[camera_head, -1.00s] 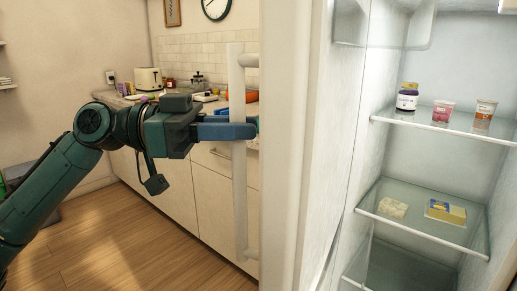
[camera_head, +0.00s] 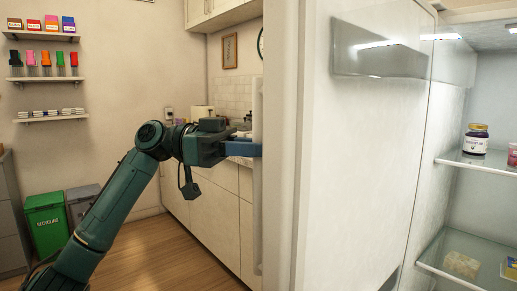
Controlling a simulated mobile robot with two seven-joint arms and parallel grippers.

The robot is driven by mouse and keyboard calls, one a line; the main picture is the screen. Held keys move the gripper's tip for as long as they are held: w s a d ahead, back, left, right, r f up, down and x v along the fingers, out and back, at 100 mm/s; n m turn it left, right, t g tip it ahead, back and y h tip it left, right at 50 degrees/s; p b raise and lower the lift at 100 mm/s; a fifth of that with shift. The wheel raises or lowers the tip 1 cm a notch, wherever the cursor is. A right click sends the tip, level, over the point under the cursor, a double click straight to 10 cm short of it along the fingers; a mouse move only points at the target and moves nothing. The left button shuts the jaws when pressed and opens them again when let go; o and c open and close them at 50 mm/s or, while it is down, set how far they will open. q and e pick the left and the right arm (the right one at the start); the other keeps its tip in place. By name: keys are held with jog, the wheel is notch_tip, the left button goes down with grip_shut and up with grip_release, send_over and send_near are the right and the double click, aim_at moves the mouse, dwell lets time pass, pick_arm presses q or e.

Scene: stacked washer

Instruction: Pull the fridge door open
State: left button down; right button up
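The fridge door (camera_head: 352,170) stands open, with its edge toward me and its white inner face and a clear door bin (camera_head: 380,55) showing. Its pale vertical handle (camera_head: 257,215) is on the outer side, left of the door edge and seen nearly edge-on. My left gripper (camera_head: 248,149) reaches in from the left, its blue fingers at the handle's upper half. It looks shut on the handle; the far finger is mostly hidden. The fridge interior shows at right, with glass shelves (camera_head: 480,163) and a dark jar (camera_head: 476,139). My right gripper is out of view.
A counter with white cabinets (camera_head: 215,215) stands behind the door's outer side. A green recycling bin (camera_head: 46,220) and a grey bin (camera_head: 84,207) are by the left wall, under small shelves (camera_head: 45,79). Wooden floor (camera_head: 150,255) is clear at lower left.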

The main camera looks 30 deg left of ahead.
pick_arm(q)
jog(key=shift+w, duration=0.1)
jog(key=c, duration=1.3)
grip_release()
jog(key=shift+d, duration=0.1)
jog(key=shift+c, duration=0.2)
jog(key=v, duration=1.3)
